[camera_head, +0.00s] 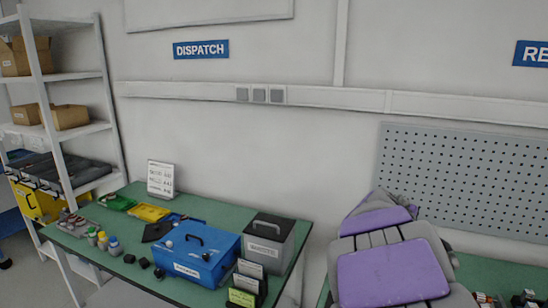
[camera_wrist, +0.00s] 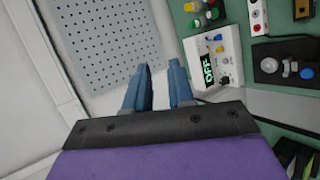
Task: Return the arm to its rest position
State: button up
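My arm shows at the lower right of the head view as purple and grey links, folded up close to the camera in front of the pegboard. My gripper is out of sight in the head view. In the wrist view, my gripper (camera_wrist: 160,76) has two blue fingers standing apart with a clear gap. Nothing shows between them, so it is open and empty. Beyond the fingertips are a pale wall and a pegboard, and nothing visibly touches the fingers.
A green table (camera_head: 133,265) holds a blue box (camera_head: 193,260) and a grey box (camera_head: 267,245). A shelf (camera_head: 112,125) stands left. The pegboard (camera_head: 470,175) hangs at right. The wrist view shows a white device (camera_wrist: 212,58) on a green surface, right of the fingers.

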jog(key=s+a+f+m+g+y, duration=0.2)
jog(key=s+a+f, duration=0.3)
jog(key=s, duration=0.8)
jog(key=s+a+f+m+g+y, duration=0.3)
jog(key=s+a, duration=0.4)
jog(key=s, duration=0.6)
jog(key=s+a+f+m+g+y, duration=0.3)
jog(key=s+a+f, duration=0.3)
jog(key=s, duration=0.8)
jog(key=shift+a+f+m+g, duration=0.25)
jog(key=shift+f+m+g, duration=0.25)
jog(key=shift+m+g, duration=0.4)
